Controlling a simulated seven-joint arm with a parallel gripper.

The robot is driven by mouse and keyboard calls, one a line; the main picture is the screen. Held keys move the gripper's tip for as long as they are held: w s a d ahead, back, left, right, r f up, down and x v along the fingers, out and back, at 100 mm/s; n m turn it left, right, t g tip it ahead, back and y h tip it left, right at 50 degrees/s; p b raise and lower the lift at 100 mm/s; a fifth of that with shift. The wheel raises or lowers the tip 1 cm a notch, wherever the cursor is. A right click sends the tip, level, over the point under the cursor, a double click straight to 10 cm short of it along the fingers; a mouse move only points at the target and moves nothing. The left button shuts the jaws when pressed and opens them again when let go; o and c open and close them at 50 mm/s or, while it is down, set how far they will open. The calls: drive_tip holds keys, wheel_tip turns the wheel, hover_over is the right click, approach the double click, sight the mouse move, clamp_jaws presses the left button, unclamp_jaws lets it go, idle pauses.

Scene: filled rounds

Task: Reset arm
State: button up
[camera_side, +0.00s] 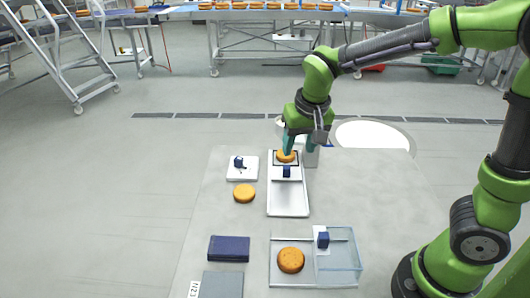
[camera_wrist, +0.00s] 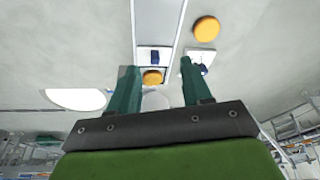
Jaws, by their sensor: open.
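My gripper (camera_side: 299,150) has teal fingers and is open, at the far end of a long white tray (camera_side: 289,203). An orange round (camera_side: 286,156) lies at that end, inside a dark frame, with a blue block (camera_side: 286,171) just in front of it. In the wrist view this round (camera_wrist: 152,77) shows in the gap between my spread fingertips (camera_wrist: 158,75), with a gap on either side. Nothing is held. How far the fingertips are above the round is hard to tell.
Another orange round (camera_side: 244,193) lies on the grey table. A white plate with a blue knob (camera_side: 239,162) stands behind it. In front are a dark blue box (camera_side: 229,248), a grey panel (camera_side: 222,285), a third round (camera_side: 291,260) and a clear bin (camera_side: 340,262). The table's right side is clear.

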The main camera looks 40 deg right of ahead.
drive_tip(key=s+a+r+n+t+y, duration=0.1)
drive_tip(key=s+r+t+y, duration=0.2)
drive_tip(key=s, duration=1)
drive_tip(key=shift+s+r+n+t, duration=0.25)
drive_tip(key=shift+r+n+t, duration=0.25)
drive_tip(key=shift+r, duration=1.05)
